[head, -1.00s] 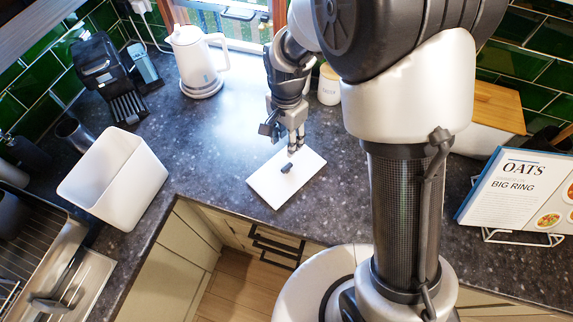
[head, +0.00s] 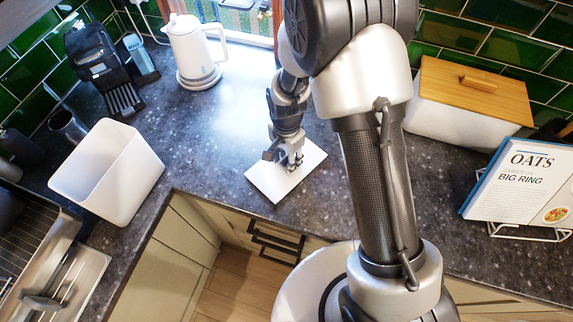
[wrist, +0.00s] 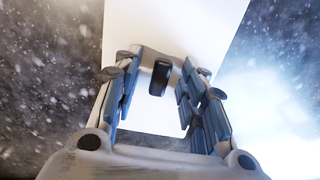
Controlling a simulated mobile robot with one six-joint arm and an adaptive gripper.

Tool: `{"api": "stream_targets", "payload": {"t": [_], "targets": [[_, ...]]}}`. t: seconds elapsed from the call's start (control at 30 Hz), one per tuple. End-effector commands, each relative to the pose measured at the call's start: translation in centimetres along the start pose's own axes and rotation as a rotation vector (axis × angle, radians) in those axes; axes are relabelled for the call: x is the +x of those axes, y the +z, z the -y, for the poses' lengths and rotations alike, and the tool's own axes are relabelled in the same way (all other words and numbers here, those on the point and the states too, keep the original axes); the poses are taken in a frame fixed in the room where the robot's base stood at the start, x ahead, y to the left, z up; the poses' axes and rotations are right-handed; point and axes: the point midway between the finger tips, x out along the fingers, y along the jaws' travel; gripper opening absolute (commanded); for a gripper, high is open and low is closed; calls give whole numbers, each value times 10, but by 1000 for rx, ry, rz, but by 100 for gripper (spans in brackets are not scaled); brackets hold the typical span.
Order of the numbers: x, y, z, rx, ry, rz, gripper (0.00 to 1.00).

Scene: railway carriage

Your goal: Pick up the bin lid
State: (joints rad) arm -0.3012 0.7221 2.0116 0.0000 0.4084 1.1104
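The bin lid (head: 262,182) is a flat white panel lying on the dark speckled worktop, with a small dark handle (wrist: 160,77) near its middle. The handle is hidden behind my gripper in the head view. My gripper (head: 290,166) points down right over the lid. In the wrist view my gripper (wrist: 165,85) is open, its fingers on either side of the handle with gaps on both sides. The white bin (head: 112,185) stands open to the left on the worktop, apart from the lid.
A white kettle (head: 190,50) stands at the back by the window. A dark coffee machine (head: 98,65) is at back left. A bread box with wooden top (head: 478,88) and an OATS cookbook (head: 512,182) stand at right. Worktop (head: 195,130) between bin and lid is clear.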

Motion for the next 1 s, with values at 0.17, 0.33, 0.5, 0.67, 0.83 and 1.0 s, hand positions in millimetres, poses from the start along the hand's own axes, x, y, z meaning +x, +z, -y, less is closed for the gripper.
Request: {"api": "stream_targets", "payload": {"t": [0.17, 0.33, 0.5, 0.67, 0.83, 1.0], "targets": [[-1, 0, 0, 0, -1, 0, 38], [-1, 0, 0, 0, -1, 0, 28], [-1, 0, 0, 0, -1, 0, 16], [-1, 0, 0, 0, -1, 0, 6], [-1, 0, 0, 0, -1, 0, 0], [-1, 0, 0, 0, -1, 0, 0]]}}
